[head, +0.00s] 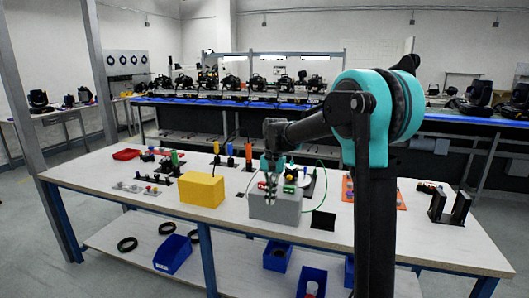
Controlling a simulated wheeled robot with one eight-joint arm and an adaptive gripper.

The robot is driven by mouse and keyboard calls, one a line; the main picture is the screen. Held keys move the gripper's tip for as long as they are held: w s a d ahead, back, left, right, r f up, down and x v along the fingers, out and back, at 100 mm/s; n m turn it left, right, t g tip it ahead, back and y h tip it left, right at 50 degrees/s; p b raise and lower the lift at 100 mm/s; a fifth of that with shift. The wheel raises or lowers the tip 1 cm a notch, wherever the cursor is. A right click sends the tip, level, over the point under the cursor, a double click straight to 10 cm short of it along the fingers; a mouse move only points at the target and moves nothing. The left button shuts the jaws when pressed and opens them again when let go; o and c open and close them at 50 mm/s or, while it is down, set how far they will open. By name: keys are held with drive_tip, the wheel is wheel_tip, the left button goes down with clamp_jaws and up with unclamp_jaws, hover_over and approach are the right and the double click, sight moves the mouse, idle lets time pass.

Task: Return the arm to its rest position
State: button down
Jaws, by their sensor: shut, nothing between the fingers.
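My arm is teal and black and rises at the right of the head view. It reaches left over the table, with the forearm roughly level. My gripper (270,187) points down at the front of the grey box (276,211), which has red and green parts on its top. The fingers look close together with nothing held. They overlap the box in the picture, and I cannot tell whether they touch it. My forearm and gripper hide part of what stands behind.
The white table (140,205) carries a yellow block (202,190), a red tray (126,154), an orange board (388,200) and a black bracket (451,208). Blue bins (173,254) and black rings lie on the lower shelf. The table's right front is clear.

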drive_tip(key=s+d+f+n+t, duration=0.1)
drive_tip(key=s+d+f+t, duration=0.2)
drive_tip(key=s+d+f, duration=0.4)
drive_tip(key=s+d+f+n+t, duration=0.2)
drive_tip(key=s+d+f, duration=0.5)
drive_tip(key=s, duration=0.9)
drive_tip(key=d+t, duration=0.1)
drive_tip(key=d, duration=0.2)
drive_tip(key=shift+s+f+n+h, duration=0.3)
drive_tip(key=shift+s, duration=0.1)
drive_tip(key=shift+w+a, duration=0.1)
drive_tip(key=shift+a, duration=0.05)
idle(0.8)
